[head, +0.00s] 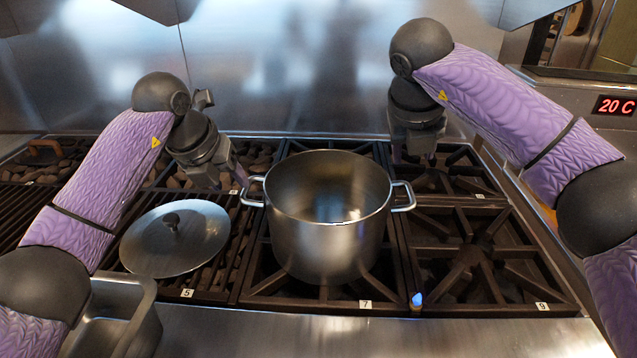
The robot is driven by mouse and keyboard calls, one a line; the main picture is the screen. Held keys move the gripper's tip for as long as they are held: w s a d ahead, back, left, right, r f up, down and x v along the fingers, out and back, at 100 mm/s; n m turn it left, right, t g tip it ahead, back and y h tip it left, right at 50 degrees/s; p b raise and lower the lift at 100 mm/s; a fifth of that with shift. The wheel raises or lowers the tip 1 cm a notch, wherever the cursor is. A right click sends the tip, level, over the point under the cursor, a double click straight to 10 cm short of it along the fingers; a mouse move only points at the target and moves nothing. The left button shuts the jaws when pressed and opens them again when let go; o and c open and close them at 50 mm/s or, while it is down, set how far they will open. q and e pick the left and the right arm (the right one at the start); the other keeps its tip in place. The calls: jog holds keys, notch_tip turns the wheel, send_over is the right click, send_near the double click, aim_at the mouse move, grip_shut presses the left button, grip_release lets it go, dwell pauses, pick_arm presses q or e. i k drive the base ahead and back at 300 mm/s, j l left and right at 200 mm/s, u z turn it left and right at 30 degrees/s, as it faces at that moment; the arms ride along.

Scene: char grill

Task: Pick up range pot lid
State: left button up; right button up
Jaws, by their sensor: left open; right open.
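The pot lid (190,246) is a round steel disc with a dark knob (172,221) on top. It lies on the grill grate left of the pot. The open steel pot (326,240) with two side handles stands on the range at the middle. My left gripper (226,184) is open and empty, above and beyond the lid, close to the pot's left handle. My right gripper (414,156) is open and points down over the back burners, behind and right of the pot. Neither gripper visibly touches the lid.
A steel pan (125,325) stands at the front left, partly behind my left arm. The steel back wall (290,70) stands behind the range. A small blue light (417,299) shows at the front edge.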

aim_at(177, 238)
jog(key=k+j, duration=1.15)
jog(key=k, duration=0.15)
